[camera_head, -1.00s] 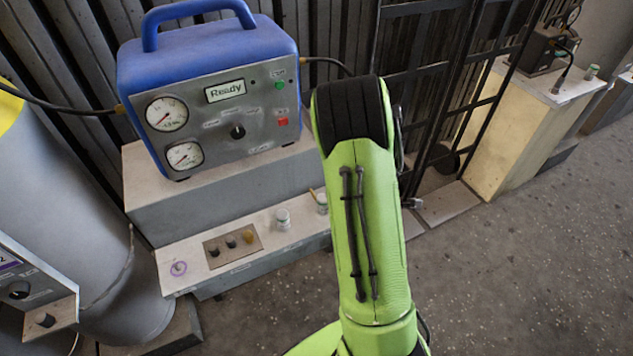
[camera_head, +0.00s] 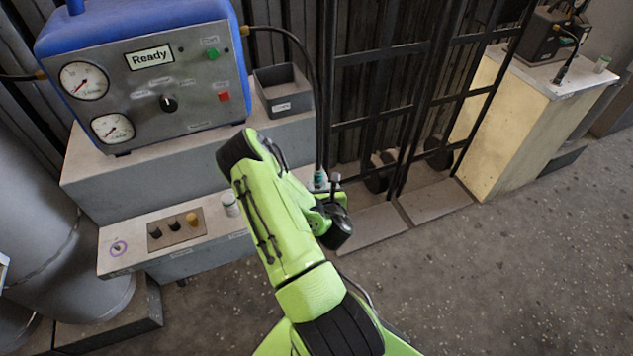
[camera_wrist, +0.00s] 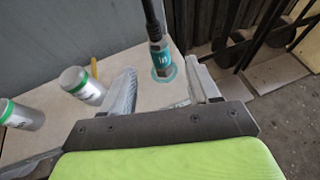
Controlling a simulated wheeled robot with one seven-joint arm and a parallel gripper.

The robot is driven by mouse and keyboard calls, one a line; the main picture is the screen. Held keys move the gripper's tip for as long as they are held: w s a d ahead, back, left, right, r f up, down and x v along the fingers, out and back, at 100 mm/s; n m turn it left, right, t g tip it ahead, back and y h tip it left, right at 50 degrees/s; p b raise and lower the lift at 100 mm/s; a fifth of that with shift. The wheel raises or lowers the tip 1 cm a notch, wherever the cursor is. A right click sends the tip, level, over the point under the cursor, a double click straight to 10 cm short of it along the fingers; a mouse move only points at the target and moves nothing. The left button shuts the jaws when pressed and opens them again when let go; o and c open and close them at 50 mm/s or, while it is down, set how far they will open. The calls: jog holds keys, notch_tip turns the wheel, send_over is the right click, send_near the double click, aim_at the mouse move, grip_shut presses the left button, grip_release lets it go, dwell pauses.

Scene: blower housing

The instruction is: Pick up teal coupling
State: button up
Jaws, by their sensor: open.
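The teal coupling (camera_wrist: 162,60) hangs at the end of a black hose and stands upright on the light bench top in the wrist view. It also shows in the head view (camera_head: 320,179), just past my forearm at the bench's right end. My gripper (camera_wrist: 165,82) is open, with one finger to the left of the coupling and one to the right. The coupling appears between or just beyond the fingertips, and I cannot tell whether they touch it. In the head view my arm hides most of the gripper.
Two silver cylinders with green rims (camera_wrist: 82,85) (camera_wrist: 20,115) stand left of my gripper. A blue machine (camera_head: 150,75) with gauges and a "Ready" display sits on the grey step. A grey bin (camera_head: 284,92) is beside it.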

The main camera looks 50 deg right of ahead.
aim_at(319, 175)
jog(key=p+x, duration=0.1)
jog(key=x, duration=0.3)
jog(key=shift+w+d+r+p, duration=0.1)
jog(key=shift+w+d+p, duration=0.2)
jog(key=shift+p, duration=0.1)
jog(key=x, duration=0.5)
jog(key=shift+w+d+f, duration=0.15)
jog(key=shift+w+f, duration=0.1)
grip_shut()
